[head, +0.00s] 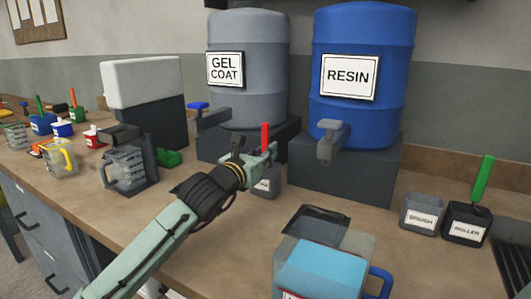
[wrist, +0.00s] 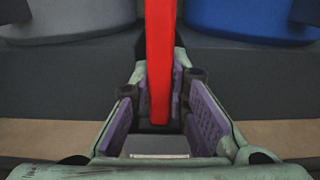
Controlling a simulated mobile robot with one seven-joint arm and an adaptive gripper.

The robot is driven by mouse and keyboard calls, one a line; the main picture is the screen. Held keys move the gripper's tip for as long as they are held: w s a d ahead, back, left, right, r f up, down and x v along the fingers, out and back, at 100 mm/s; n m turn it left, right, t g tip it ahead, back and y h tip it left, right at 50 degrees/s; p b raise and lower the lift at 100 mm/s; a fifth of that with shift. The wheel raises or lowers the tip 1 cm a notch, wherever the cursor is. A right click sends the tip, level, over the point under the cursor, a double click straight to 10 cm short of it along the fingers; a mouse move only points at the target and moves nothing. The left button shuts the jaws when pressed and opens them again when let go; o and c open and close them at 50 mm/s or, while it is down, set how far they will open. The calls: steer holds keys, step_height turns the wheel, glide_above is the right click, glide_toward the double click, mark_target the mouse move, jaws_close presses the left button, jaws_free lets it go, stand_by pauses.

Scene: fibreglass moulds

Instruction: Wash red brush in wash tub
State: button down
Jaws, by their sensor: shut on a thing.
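The red brush (head: 265,136) stands upright, its red handle rising above my gripper (head: 264,153). In the wrist view its handle (wrist: 160,60) runs between the two purple-padded fingers, which are shut on it. The brush's lower end is hidden. A small grey tub (head: 267,186) with a white label is just below my gripper; the label is too small and covered to read, and I cannot tell whether the brush reaches into it. A clear container with blue contents (head: 322,268) and a blue handle stands in the foreground; I cannot tell which vessel is the wash tub.
A grey gel coat drum (head: 248,100) and a blue resin drum (head: 364,112) stand on dark blocks behind my gripper. Brush (head: 420,216) and roller (head: 467,225) tubs stand at right, a green handle in the latter. Jugs (head: 130,172) and small tubs crowd the left.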

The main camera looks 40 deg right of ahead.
mark_target(265, 123)
steer(key=shift+r+p, duration=4.1)
steer(key=shift+r, duration=1.4)
steer(key=shift+a, duration=0.1)
